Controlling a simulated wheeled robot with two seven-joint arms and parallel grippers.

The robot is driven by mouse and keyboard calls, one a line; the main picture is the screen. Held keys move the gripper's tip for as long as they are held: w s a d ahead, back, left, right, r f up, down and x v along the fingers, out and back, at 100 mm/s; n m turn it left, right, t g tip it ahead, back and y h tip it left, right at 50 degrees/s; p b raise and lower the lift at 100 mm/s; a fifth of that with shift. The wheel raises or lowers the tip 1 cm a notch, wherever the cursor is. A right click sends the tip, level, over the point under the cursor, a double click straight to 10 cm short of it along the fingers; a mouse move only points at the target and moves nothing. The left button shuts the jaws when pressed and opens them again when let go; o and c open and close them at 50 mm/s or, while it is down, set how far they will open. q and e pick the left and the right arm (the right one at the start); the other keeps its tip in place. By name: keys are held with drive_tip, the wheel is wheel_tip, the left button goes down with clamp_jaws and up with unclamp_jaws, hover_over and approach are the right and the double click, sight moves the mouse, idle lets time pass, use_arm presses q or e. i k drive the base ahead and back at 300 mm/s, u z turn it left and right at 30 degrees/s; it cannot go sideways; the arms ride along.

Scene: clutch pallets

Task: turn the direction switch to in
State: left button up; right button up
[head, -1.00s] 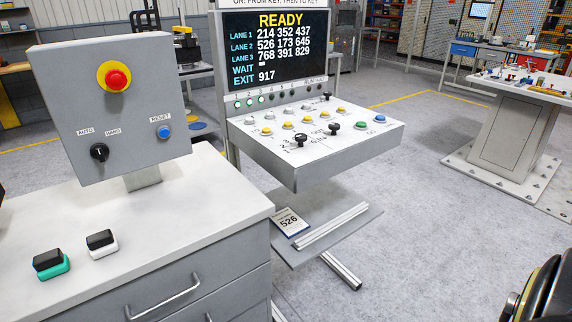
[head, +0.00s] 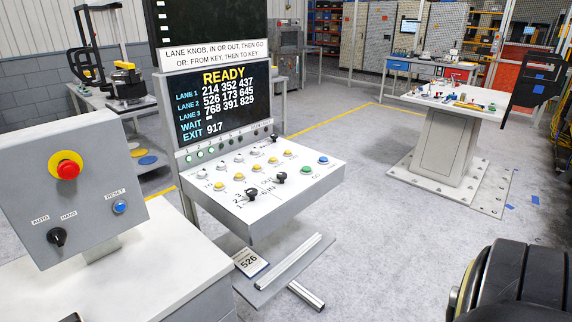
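The direction switch (head: 280,177) is a small black knob on the right part of the white sloped control panel (head: 310,163). Small lettering to its left appears to read OUT and IN. Which way its handle points is too small to tell. A similar black lane knob (head: 252,193) is lower left of it, beside the numbers 1 to 3. The screen (head: 214,103) above reads READY, with lane numbers, WAIT and EXIT 917. I can make out neither of my grippers, and nothing touches the knobs.
A grey box (head: 68,200) with a red emergency button (head: 68,170) stands on a cabinet at left. A white table (head: 440,97) stands at back right. Open floor (head: 370,210) lies between.

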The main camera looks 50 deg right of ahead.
sight(281, 176)
drive_tip(key=z, duration=1.45)
drive_tip(key=i, duration=0.35)
